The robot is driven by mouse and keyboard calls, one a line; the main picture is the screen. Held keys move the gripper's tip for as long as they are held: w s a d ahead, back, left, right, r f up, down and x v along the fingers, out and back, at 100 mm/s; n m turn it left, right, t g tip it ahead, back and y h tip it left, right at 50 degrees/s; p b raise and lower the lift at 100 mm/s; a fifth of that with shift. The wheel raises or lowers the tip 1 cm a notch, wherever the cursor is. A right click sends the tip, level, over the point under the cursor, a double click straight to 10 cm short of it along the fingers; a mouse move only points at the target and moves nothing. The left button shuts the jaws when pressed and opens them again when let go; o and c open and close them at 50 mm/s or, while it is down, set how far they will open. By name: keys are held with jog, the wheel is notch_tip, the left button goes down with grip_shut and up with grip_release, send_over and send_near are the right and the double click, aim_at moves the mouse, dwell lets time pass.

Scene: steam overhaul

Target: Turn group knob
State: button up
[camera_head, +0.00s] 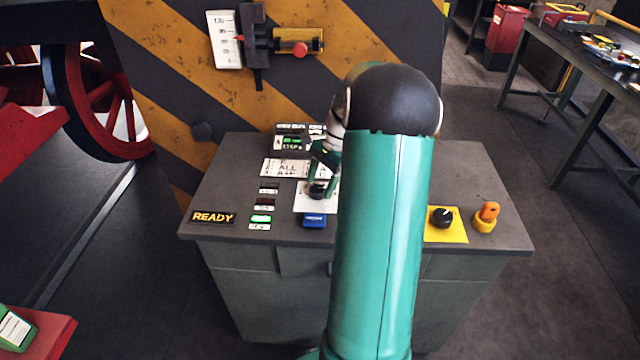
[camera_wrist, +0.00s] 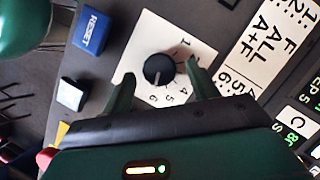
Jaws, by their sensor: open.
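The group knob (camera_wrist: 159,69) is a round black knob on a white dial plate (camera_wrist: 140,35) with numbers around it. A pale mark on the knob points roughly toward the 6. My gripper (camera_wrist: 160,77) is open, with one dark green finger on each side of the knob; I cannot tell whether either finger touches it. The right finger hides part of the dial. In the head view my gripper (camera_head: 320,167) is over the dial plate (camera_head: 302,203) on the console (camera_head: 240,160), and my arm covers the plate's right side.
A blue RESET button (camera_wrist: 91,31) sits close to the dial; it also shows in the head view (camera_head: 313,220). Label cards (camera_head: 285,168), small indicators (camera_head: 262,218) and a READY sign (camera_head: 213,217) lie left. A second black knob (camera_head: 443,217) and an orange switch (camera_head: 487,213) stand right.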

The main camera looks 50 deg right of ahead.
jog(key=shift+a+f, duration=0.2)
jog(key=shift+f, duration=0.25)
jog(key=c, duration=1)
jog(key=shift+w+n, duration=0.1)
jog(key=shift+n, duration=0.3)
jog(key=shift+w+n+g, duration=0.15)
jog(key=shift+n+g, duration=0.95)
jog(key=shift+n, duration=1.3)
jog(key=o, duration=1)
